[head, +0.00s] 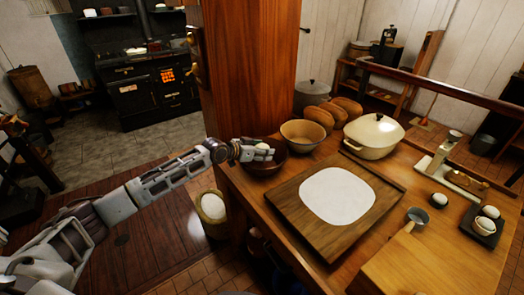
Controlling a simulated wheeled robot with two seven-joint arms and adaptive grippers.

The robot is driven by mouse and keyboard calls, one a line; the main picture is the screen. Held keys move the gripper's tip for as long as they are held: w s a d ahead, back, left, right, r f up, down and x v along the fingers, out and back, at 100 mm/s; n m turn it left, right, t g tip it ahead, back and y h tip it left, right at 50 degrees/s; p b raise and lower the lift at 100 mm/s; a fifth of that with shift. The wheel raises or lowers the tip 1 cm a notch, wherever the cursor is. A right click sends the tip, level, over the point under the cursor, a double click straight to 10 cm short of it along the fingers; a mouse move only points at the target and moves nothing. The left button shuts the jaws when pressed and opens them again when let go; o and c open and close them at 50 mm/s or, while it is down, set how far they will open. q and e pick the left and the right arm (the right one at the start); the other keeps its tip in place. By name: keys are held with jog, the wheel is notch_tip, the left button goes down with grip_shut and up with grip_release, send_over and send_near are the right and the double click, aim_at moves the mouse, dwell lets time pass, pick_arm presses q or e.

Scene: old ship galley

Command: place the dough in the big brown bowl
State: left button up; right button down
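A dark brown bowl (270,171) stands at the left edge of the wooden table. My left gripper (264,151) reaches in from the left and is over this bowl. A small pale lump that looks like dough (262,146) shows between its fingertips, at about the height of the bowl's rim; the fingers partly hide it. A lighter brown bowl (303,136) stands just behind and to the right and looks empty. My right gripper is not in view.
A wooden board with a flat white sheet (338,195) lies in front of the bowls. Bread loaves (335,112), a lidded cream pot (374,135), a small saucepan (417,216) and a dark tray with white round items (478,226) are on the table. A wooden post (245,70) rises behind the bowls.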

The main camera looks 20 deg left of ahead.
pick_arm(q)
jog(key=o, duration=1.2)
jog(key=shift+o, duration=0.2)
jog(key=shift+r, duration=0.2)
jog(key=shift+r+p, duration=0.3)
jog(key=shift+r, duration=0.2)
jog(key=v, duration=1.2)
